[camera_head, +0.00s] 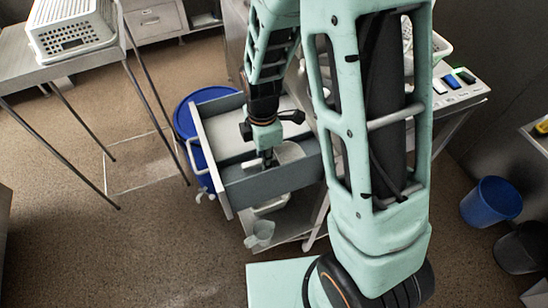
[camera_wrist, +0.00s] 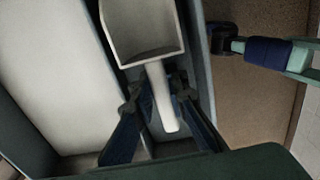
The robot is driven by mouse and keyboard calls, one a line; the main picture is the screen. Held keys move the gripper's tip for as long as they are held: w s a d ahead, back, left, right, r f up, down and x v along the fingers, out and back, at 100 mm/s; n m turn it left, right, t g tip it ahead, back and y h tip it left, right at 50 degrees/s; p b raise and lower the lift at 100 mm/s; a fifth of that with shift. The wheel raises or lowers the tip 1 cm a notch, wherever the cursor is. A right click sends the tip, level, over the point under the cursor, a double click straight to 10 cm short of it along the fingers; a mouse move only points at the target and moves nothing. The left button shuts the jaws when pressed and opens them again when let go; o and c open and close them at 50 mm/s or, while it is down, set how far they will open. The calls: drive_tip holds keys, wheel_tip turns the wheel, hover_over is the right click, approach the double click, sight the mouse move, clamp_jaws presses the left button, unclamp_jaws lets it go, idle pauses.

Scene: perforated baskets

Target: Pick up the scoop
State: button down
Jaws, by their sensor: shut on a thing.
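The scoop (camera_wrist: 143,32) is pale grey-white with a wide, open, squared bowl and a straight handle. In the wrist view its bowl is at the top and its handle runs down between the fingers of my gripper (camera_wrist: 158,97). My gripper is shut on the handle. In the head view, my gripper (camera_head: 268,160) reaches down into an open drawer (camera_head: 265,188). The pale scoop bowl (camera_head: 290,152) shows just right of it, inside the drawer. The fingertips are partly hidden by the drawer's front wall in the head view.
The drawer's walls and a divider stand close around my gripper. A blue bin (camera_head: 184,122) is behind the drawer's left side. A translucent container (camera_head: 260,232) is below the drawer. A white perforated basket (camera_head: 75,42) sits on a table at upper left. Another blue bin (camera_head: 491,201) is at right.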

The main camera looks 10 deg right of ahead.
wheel_tip(320, 180, up, 10)
idle(0.5)
drive_tip(key=c, duration=2.5)
unclamp_jaws()
drive_tip(key=shift+c, duration=0.2)
clamp_jaws()
